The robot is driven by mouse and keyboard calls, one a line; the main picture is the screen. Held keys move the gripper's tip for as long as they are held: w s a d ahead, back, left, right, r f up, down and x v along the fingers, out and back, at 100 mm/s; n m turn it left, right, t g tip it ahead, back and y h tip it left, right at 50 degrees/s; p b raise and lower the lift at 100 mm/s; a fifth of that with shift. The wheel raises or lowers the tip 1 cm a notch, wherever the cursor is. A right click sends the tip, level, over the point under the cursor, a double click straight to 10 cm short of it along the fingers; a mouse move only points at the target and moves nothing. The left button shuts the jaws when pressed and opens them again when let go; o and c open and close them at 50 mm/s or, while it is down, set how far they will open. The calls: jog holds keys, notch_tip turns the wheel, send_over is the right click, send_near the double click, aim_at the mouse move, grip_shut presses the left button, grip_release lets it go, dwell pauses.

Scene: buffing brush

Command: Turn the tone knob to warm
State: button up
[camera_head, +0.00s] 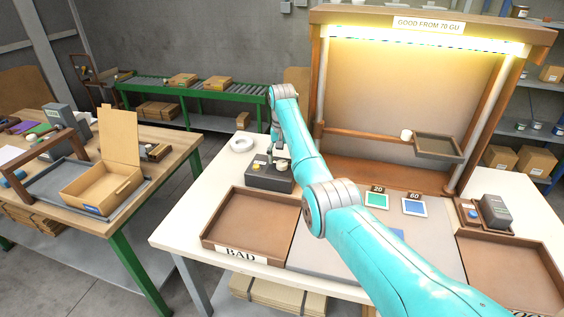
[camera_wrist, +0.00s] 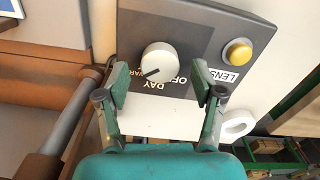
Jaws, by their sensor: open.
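The dark control box (camera_head: 268,180) stands on the white table at the back left, beside my arm. In the wrist view its panel (camera_wrist: 195,22) shows a round grey-white tone knob (camera_wrist: 158,62) with a dark pointer mark towards the lower left. Upside-down labels lie by the knob; DAY reads clearly, others are partly hidden or too small. My gripper (camera_wrist: 160,80) is open, its two green fingers on either side of the knob's near edge, apart from it. A yellow button (camera_wrist: 238,51) with a LENS label sits right of the knob.
A white ring (camera_head: 242,144) lies left of the box. The BAD tray (camera_head: 250,222) is in front of it. A lit booth with a wooden frame (camera_head: 318,90) rises at the right. Two sample cards, 20 (camera_head: 376,201) and 60 (camera_head: 414,207), lie on the table.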

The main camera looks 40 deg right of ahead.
aim_at(282, 163)
notch_tip(282, 163, up, 10)
jog(key=shift+r, duration=0.15)
dwell(0.7)
